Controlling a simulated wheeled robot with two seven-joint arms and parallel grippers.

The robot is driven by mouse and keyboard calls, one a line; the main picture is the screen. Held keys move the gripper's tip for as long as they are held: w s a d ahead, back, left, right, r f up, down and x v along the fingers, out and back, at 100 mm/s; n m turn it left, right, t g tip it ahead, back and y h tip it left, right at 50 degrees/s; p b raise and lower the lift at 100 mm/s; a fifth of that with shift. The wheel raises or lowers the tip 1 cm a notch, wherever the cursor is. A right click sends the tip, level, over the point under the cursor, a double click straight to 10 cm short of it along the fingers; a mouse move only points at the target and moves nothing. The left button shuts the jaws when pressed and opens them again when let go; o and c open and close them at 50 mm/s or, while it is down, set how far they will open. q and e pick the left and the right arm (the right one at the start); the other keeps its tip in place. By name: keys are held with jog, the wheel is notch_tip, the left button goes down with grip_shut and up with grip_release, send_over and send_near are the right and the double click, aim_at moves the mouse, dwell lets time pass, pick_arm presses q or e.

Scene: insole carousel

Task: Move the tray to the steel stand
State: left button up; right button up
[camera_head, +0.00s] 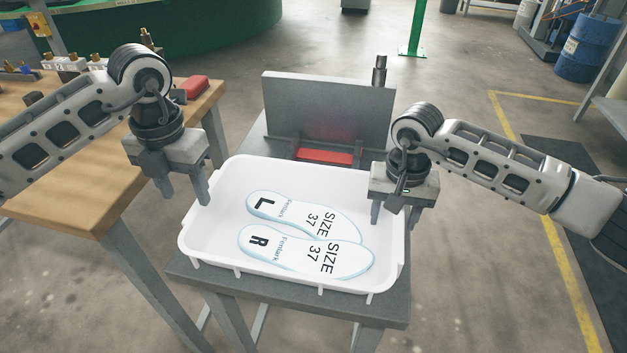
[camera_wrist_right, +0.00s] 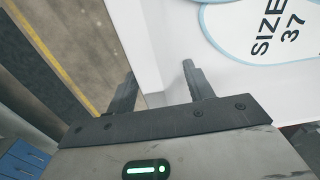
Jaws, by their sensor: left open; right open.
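A white tray (camera_head: 205,252) holds two white insoles, marked L (camera_head: 290,210) and R (camera_head: 290,252), both size 37. The tray rests on a grey metal stand (camera_head: 395,308) with an upright plate at the back. My left gripper (camera_head: 184,195) is open at the tray's left side, fingers pointing down near the rim; contact cannot be told. My right gripper (camera_head: 394,215) is open at the tray's right side. In the right wrist view, the tray's white wall (camera_wrist_right: 143,60) shows between the fingers of my right gripper (camera_wrist_right: 157,90), one on each side.
A wooden-topped workbench (camera_head: 100,180) stands at the left, with a red item (camera_head: 193,86) on it. A red block (camera_head: 325,156) sits behind the tray, before the upright plate (camera_head: 330,110). A blue barrel (camera_head: 588,45) stands far right. Open floor lies right of the stand.

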pick_arm(q)
notch_tip(320, 180, up, 2)
jog(key=shift+r, duration=0.35)
pick_arm(e)
jog(key=shift+r, duration=0.1)
notch_tip(320, 180, up, 12)
jog(key=shift+f, duration=0.1)
dwell(0.4)
